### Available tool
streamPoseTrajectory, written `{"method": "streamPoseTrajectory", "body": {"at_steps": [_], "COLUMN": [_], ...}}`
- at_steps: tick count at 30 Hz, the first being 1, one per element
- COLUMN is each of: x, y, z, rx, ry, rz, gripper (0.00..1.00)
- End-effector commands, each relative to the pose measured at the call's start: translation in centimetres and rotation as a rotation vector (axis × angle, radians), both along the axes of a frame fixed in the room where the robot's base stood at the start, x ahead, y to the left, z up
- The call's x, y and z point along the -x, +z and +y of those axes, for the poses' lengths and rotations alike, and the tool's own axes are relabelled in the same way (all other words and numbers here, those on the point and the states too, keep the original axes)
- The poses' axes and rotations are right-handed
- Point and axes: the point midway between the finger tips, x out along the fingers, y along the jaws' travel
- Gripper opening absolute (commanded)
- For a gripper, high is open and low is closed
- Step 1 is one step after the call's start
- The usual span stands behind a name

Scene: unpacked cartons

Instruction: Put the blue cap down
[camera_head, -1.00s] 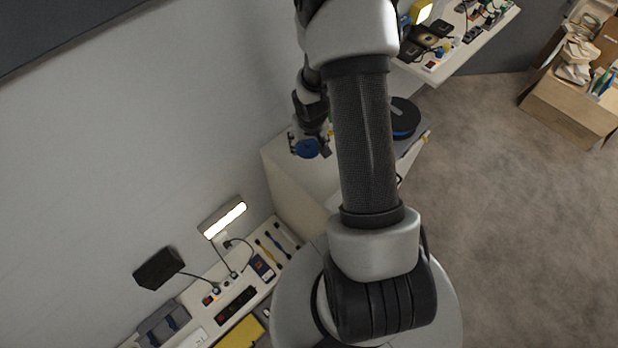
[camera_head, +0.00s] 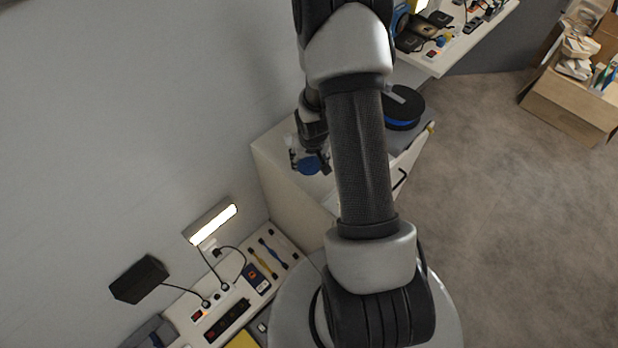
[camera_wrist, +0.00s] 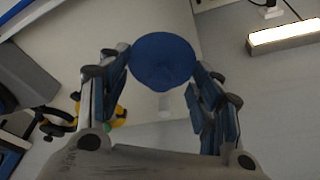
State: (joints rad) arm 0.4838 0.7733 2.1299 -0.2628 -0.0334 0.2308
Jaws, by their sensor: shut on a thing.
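The blue cap (camera_wrist: 163,62) is round and sits between the two fingertips of my gripper (camera_wrist: 162,84) in the wrist view. My gripper is shut on it, with one finger pad touching each side. In the head view the blue cap (camera_head: 308,166) shows at the end of my arm, over the left part of a white cabinet top (camera_head: 285,150). I cannot tell how high above the top it is. My forearm covers much of the cabinet in the head view.
A round black and blue object (camera_head: 403,108) lies on the cabinet's right part. A lit lamp (camera_head: 214,224) and a black box (camera_head: 139,279) are by the wall at lower left, above a shelf with tools. An open carton (camera_head: 568,105) stands at the right.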

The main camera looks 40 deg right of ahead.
Motion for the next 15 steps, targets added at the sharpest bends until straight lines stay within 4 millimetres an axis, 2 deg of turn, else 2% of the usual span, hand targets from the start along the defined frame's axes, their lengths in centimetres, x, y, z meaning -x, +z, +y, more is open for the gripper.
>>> {"method": "streamPoseTrajectory", "body": {"at_steps": [1, 11, 15], "x": [0.0, 0.0, 0.0], "y": [-1.1, -3.0, -5.3], "z": [0.0, 0.0, 0.0], "rx": [0.0, 0.0, 0.0], "ry": [0.0, 0.001, 0.0], "rz": [-0.001, 0.0, 0.001], "gripper": [0.44, 0.44, 0.44]}}
